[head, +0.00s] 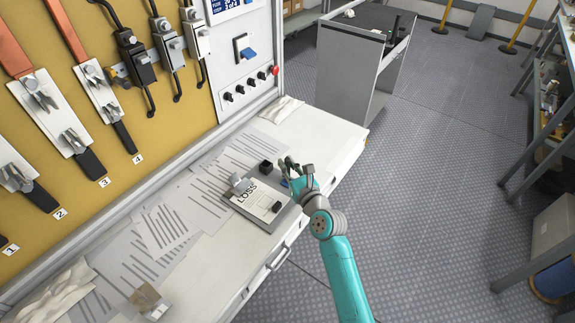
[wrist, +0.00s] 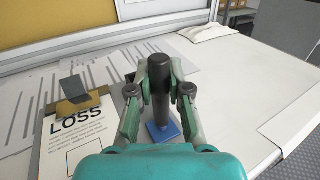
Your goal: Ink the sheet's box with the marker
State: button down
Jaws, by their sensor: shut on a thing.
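The marker (wrist: 160,92) is a dark upright cylinder between my fingers in the wrist view. A blue square piece (wrist: 164,131) shows at its lower end; I cannot tell if it touches the table. My gripper (head: 287,166) is shut on the marker, just right of the clipboard. The sheet (wrist: 75,132), headed LOSS, lies on the clipboard at the left in the wrist view, and also shows in the head view (head: 252,198). Its printed box (wrist: 86,163) looks empty where visible; my wrist cuts off its lower part.
The clipboard's metal clip (head: 241,185) stands up at its top end. A small black block (head: 266,167) sits beyond the clipboard, near my gripper. Striped papers (head: 165,228) cover the white worktop (head: 325,133) to the left. A switch board (head: 150,110) rises behind.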

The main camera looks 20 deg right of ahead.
jog(key=shift+r, duration=3.5)
